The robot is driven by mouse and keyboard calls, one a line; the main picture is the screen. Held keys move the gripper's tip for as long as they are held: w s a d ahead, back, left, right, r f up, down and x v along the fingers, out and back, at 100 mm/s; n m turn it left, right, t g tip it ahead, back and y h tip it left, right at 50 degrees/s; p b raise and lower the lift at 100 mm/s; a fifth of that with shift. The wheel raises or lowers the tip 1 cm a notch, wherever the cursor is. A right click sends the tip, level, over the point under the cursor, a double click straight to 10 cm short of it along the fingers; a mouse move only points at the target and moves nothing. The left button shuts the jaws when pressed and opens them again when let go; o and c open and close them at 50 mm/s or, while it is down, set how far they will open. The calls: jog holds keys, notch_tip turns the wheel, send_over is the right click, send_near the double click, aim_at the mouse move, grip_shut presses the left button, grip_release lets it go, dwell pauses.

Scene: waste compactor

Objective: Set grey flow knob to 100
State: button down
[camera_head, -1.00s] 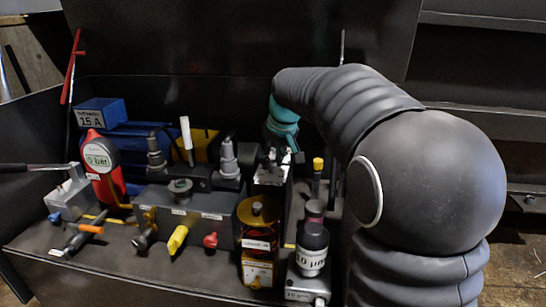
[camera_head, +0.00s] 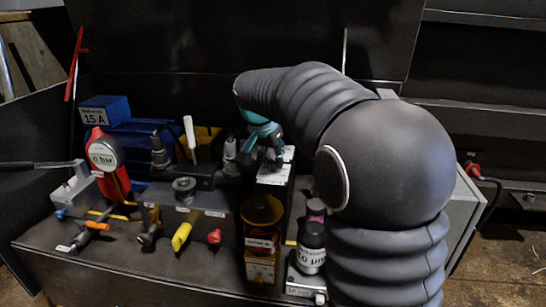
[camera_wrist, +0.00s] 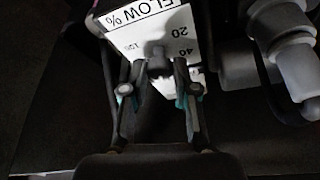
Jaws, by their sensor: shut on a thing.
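The flow knob (camera_wrist: 157,62) is a small dark grey piece at the base of a white "FLOW %" scale plate (camera_wrist: 135,30) in the wrist view. The marks 20 and 40 are readable on the plate; a smaller mark on its left is unclear, and the knob's exact setting cannot be told. My gripper (camera_wrist: 158,75) is shut on the knob, one fingertip on each side. In the head view my gripper (camera_head: 270,155) is at the white-topped block (camera_head: 273,177), and its fingers and my arm hide the knob.
A grey valve fitting (camera_wrist: 285,50) stands close on the right in the wrist view.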

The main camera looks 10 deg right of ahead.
jog(key=m+g, duration=0.1)
jog(key=m, duration=0.2)
jog(key=m+h+p, duration=0.1)
jog(key=m, duration=0.1)
jog(key=shift+w+a+m+g, duration=0.15)
jog(key=shift+w+m+g, duration=0.05)
jog(key=shift+m+g, duration=0.2)
jog(key=m+g+p, duration=0.2)
jog(key=m, duration=0.3)
jog(key=shift+w, duration=0.15)
jog(key=m+g, duration=0.1)
jog(key=m, duration=0.2)
jog(key=m+g, duration=0.1)
jog(key=m, duration=0.1)
jog(key=shift+w+f+m+p, duration=0.1)
jog(key=shift+w+m+p, duration=0.05)
jog(key=shift+m+p, duration=0.25)
jog(key=m+y, duration=0.1)
jog(key=m, duration=0.1)
jog(key=m+g, duration=0.1)
jog(key=m, duration=0.2)
jog(key=shift+w+y, duration=0.1)
jog(key=shift+y, duration=0.3)
jog(key=c, duration=0.9)
grip_release()
jog(key=shift+d, duration=0.2)
